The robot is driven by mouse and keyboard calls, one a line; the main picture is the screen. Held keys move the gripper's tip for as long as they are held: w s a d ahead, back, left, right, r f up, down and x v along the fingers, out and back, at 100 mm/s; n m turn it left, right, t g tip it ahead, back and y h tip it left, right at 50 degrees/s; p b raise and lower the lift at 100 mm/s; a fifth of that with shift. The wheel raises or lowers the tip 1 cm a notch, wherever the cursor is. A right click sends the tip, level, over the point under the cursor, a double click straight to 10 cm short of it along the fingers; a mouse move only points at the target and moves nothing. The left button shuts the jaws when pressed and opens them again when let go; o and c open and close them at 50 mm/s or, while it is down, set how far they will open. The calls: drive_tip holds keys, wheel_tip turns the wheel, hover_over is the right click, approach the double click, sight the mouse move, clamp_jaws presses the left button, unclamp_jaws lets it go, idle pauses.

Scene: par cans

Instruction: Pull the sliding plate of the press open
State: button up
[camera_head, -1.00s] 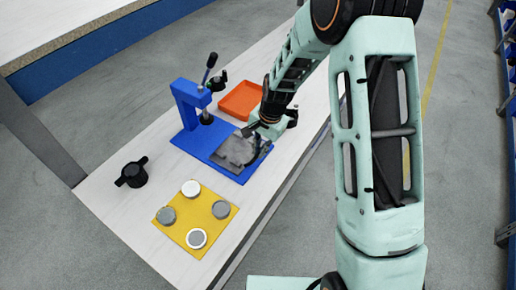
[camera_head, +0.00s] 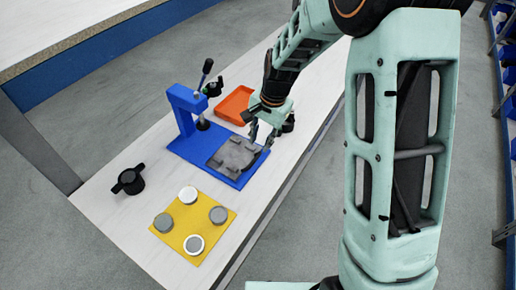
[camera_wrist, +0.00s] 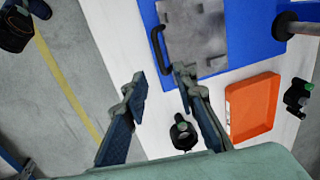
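The blue press (camera_head: 187,110) stands on the table with a dark lever at its top. Its grey sliding plate (camera_head: 233,157) lies on the blue base at the front; it also shows in the wrist view (camera_wrist: 196,38). A black curved handle (camera_wrist: 159,52) runs along the plate's edge facing my gripper. My gripper (camera_head: 262,134) is just beyond that edge. In the wrist view my gripper (camera_wrist: 161,82) has its fingers spread and nothing between them. The handle lies ahead of the gap, apart from the left finger and close to the right fingertip; contact cannot be told.
An orange tray (camera_head: 233,104) lies behind the press, right of my gripper in the wrist view. Black clamp-like parts stand near the tray (camera_head: 213,87) and by my gripper (camera_head: 288,122). A yellow mat (camera_head: 208,233) with several round cans and a black knob (camera_head: 129,180) are in front.

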drive_tip(key=v, duration=0.3)
drive_tip(key=shift+r, duration=0.35)
